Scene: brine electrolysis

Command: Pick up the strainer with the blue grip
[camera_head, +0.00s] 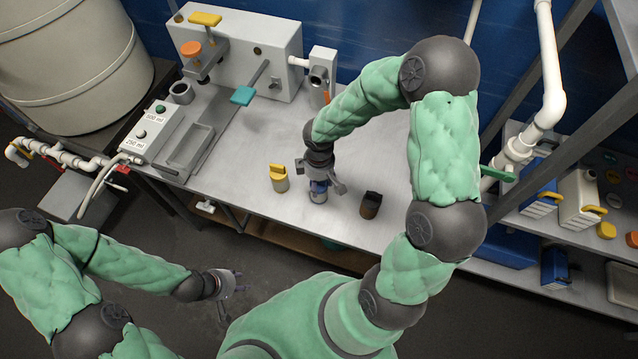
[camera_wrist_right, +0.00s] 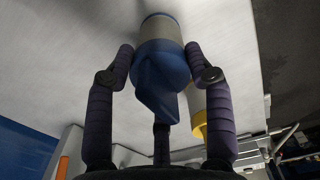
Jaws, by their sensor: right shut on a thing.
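The strainer with the blue grip (camera_head: 318,196) stands on the grey bench top, a grey cylinder with a blue top. In the right wrist view the blue grip (camera_wrist_right: 160,78) lies between my right gripper's fingers. My right gripper (camera_head: 321,185) comes down from above and is shut on the blue grip, hiding part of it in the head view. My left gripper (camera_head: 238,281) is empty, its fingers apart, off the bench's front edge.
A strainer with a yellow grip (camera_head: 280,181) stands close to the left, and one with a dark grip (camera_head: 370,206) to the right. A grey apparatus (camera_head: 238,45) stands at the back. Shelves with white and blue jugs (camera_head: 580,197) are at the right.

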